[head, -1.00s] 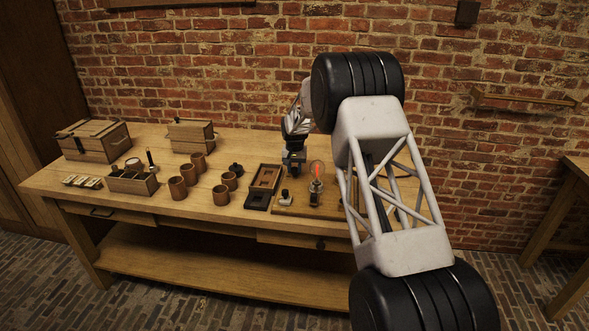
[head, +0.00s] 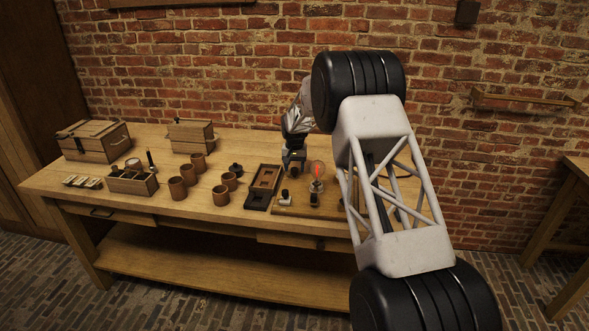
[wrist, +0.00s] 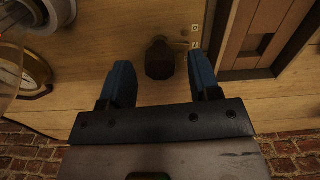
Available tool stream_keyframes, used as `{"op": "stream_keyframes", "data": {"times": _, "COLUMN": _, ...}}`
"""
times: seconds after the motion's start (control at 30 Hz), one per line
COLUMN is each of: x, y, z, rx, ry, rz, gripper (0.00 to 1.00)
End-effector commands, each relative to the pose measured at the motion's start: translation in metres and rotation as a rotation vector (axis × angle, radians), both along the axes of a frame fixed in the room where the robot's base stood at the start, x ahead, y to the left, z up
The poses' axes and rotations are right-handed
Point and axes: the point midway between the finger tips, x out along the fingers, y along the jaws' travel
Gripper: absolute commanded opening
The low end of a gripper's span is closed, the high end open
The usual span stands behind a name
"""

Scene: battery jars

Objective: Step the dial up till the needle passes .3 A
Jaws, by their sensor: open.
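A dark knob, the dial (wrist: 159,60), stands on the wooden board in the wrist view, beside small pale scale marks (wrist: 195,38). My gripper (wrist: 160,82) is open, with one blue finger on either side of the knob's near end; I cannot tell whether either touches it. In the head view my gripper (head: 294,160) is over the back of the board (head: 285,212), and the dial is hard to make out there. A round brass-rimmed meter (wrist: 30,72) is cut off at the left of the wrist view; its needle reading cannot be made out.
A glass lamp (head: 317,172) with a glowing red filament stands to the right of my gripper. A dark-framed wooden tray (head: 264,180) lies to the left. Several brown jars (head: 178,188) and wooden boxes (head: 95,141) stand further left on the bench.

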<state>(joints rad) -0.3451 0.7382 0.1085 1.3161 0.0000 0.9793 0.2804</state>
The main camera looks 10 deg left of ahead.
Motion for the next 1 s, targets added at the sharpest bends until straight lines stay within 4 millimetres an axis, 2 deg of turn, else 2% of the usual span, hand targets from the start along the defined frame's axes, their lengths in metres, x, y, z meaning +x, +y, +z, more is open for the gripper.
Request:
{"op": "stream_keyframes", "data": {"times": 0.5, "x": 0.0, "y": 0.0, "z": 0.059, "rx": 0.0, "ry": -0.001, "rz": 0.0, "gripper": 0.57}}
{"op": "stream_keyframes", "data": {"times": 0.7, "x": 0.0, "y": 0.0, "z": 0.07, "rx": 0.0, "ry": -0.001, "rz": 0.0, "gripper": 0.57}}
{"op": "stream_keyframes", "data": {"times": 1.0, "x": 0.0, "y": 0.0, "z": 0.071, "rx": 0.0, "ry": -0.001, "rz": 0.0, "gripper": 0.57}}
